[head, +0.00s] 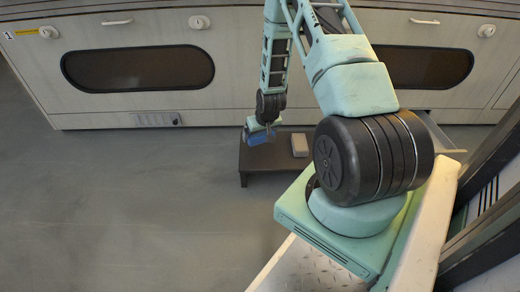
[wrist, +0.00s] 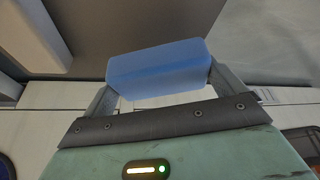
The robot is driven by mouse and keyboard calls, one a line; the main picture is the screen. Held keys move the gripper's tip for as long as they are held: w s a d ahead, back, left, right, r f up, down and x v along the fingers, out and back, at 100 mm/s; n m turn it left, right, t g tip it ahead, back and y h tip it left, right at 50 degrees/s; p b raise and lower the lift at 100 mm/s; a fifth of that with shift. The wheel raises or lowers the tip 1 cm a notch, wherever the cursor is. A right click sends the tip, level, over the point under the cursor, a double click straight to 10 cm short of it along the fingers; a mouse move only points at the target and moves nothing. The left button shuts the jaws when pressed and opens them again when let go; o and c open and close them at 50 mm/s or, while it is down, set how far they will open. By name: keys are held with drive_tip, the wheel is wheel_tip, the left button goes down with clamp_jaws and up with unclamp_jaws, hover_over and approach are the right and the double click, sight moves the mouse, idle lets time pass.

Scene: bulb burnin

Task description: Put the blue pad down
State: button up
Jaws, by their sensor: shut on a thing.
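The blue pad (head: 257,138) is held in my gripper (head: 262,129) over the left part of a low dark table (head: 262,160). In the wrist view the blue pad (wrist: 155,70) lies crosswise between the two fingers of my gripper (wrist: 165,82), which are shut on its ends. The brown-grey table top (wrist: 120,20) shows beyond it. I cannot tell how far the pad is above the table or whether it touches.
A grey block (head: 300,145) sits on the right part of the table; a pale block (wrist: 32,40) shows at the wrist view's upper left. Behind is a cabinet wall with dark windows (head: 138,69). An open drawer (head: 440,138) juts out right. The floor at left is clear.

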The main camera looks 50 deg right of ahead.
sight(260, 149)
drive_tip(key=shift+f+b, duration=1.2)
drive_tip(key=shift+f, duration=1.15)
drive_tip(key=shift+f, duration=0.15)
drive_tip(key=o, duration=0.6)
drive_tip(key=p+v, duration=0.8)
drive_tip(key=v, duration=0.4)
drive_tip(key=shift+r, duration=0.2)
